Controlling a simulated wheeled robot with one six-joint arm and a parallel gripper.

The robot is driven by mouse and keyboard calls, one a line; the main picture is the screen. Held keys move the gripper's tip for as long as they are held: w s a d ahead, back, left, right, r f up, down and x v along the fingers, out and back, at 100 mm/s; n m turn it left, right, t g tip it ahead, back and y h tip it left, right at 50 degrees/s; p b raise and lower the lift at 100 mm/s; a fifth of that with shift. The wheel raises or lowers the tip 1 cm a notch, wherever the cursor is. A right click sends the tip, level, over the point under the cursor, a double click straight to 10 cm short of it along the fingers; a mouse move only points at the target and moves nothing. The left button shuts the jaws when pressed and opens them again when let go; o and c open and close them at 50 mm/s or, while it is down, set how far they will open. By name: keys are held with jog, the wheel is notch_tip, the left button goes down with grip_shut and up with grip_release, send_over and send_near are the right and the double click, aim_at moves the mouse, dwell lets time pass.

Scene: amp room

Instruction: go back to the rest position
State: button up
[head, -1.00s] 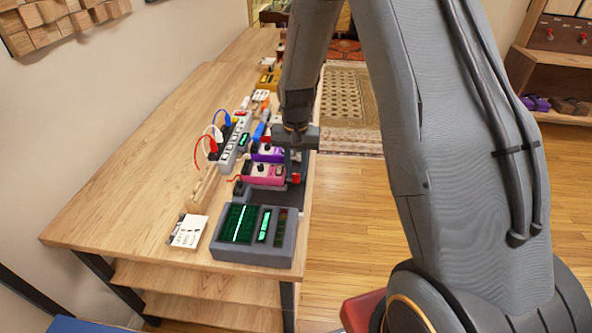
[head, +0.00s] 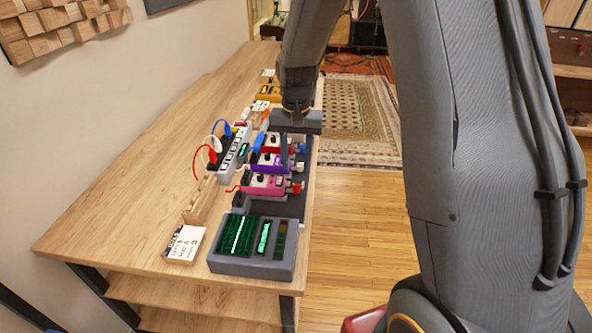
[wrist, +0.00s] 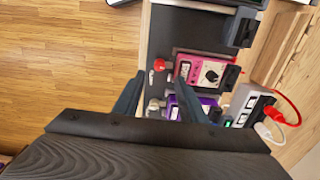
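My gripper (head: 296,153) hangs over the row of pedals at the right edge of the wooden bench. In the wrist view its two fingers (wrist: 158,97) stand apart, with no object clearly held between them. A pink pedal (head: 264,181) lies nearest, with a purple pedal (head: 269,162) and a red pedal (head: 276,143) behind it on a dark board. The pink pedal (wrist: 206,72) and the purple pedal (wrist: 205,105) also show in the wrist view, beyond and beside the fingers. The palm hides what lies below in that view.
A grey device with green displays (head: 254,246) sits at the near end of the bench (head: 130,190). Beside it are a white card (head: 185,243) and a power strip (head: 236,149) with red, white and blue cables. Open wooden floor (head: 350,235) lies to the right.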

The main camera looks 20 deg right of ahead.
jog(key=shift+r, duration=0.15)
jog(key=shift+s+r, duration=0.1)
jog(key=shift+s, duration=0.05)
jog(key=s+r+n, duration=0.1)
jog(key=s+n, duration=0.1)
jog(key=s, duration=0.8)
jog(key=s+r+n+t, duration=0.1)
jog(key=s+r+n, duration=0.1)
jog(key=s, duration=0.8)
jog(key=shift+d+r+n, duration=0.3)
